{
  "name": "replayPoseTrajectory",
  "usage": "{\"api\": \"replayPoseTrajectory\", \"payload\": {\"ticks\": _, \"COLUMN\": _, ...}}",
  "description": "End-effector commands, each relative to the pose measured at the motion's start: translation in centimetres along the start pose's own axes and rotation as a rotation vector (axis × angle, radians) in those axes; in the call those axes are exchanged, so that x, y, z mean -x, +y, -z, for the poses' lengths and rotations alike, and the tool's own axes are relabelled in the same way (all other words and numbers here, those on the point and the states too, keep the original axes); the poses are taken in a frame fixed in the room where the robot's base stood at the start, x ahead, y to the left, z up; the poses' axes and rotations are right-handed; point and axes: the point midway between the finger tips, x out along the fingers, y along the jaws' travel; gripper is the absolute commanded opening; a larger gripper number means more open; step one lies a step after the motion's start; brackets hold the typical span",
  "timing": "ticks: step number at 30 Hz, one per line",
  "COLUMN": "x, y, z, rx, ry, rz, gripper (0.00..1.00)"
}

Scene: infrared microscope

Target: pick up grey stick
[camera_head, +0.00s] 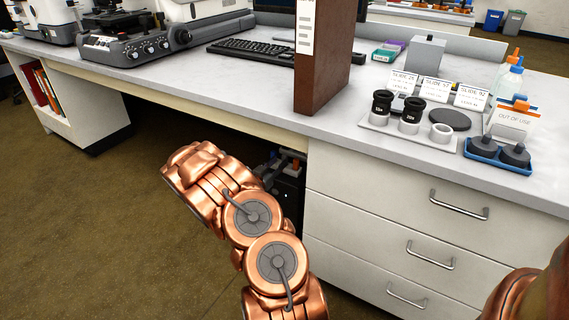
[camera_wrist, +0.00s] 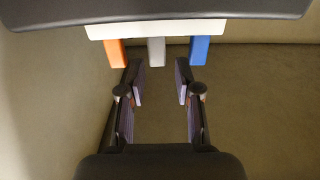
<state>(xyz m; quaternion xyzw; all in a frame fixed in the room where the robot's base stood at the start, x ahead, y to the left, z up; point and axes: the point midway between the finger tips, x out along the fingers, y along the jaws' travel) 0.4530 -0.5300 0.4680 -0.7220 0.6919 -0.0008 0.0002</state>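In the wrist view, three short sticks project from a white holder (camera_wrist: 157,29): an orange one (camera_wrist: 116,53) on the left, the grey stick (camera_wrist: 156,52) in the middle and a blue one (camera_wrist: 199,49) on the right. My gripper (camera_wrist: 159,72) is open, with nothing between its fingers. Its fingertips lie just below the grey stick's end in the picture, one to each side of its line. I cannot tell the remaining depth between them. In the head view, my copper arm reaches into the dark space under the desk, and the gripper is hardly distinguishable there.
The desktop (camera_head: 190,75) lies above my arm. A drawer cabinet (camera_head: 400,225) stands to the right of the opening, and an open shelf (camera_head: 60,110) to the left. A dark edge (camera_wrist: 150,8) crosses the top of the wrist view. The brown floor (camera_head: 100,220) is clear.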

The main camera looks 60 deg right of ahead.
Motion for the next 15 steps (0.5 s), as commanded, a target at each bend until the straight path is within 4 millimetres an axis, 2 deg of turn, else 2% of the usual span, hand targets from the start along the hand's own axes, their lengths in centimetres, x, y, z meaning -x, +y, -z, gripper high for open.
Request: {"api": "replayPoseTrajectory", "payload": {"ticks": 15, "x": -4.3, "y": 0.4, "z": -0.1, "rx": -0.001, "ry": 0.002, "rz": -0.001, "gripper": 0.33}}
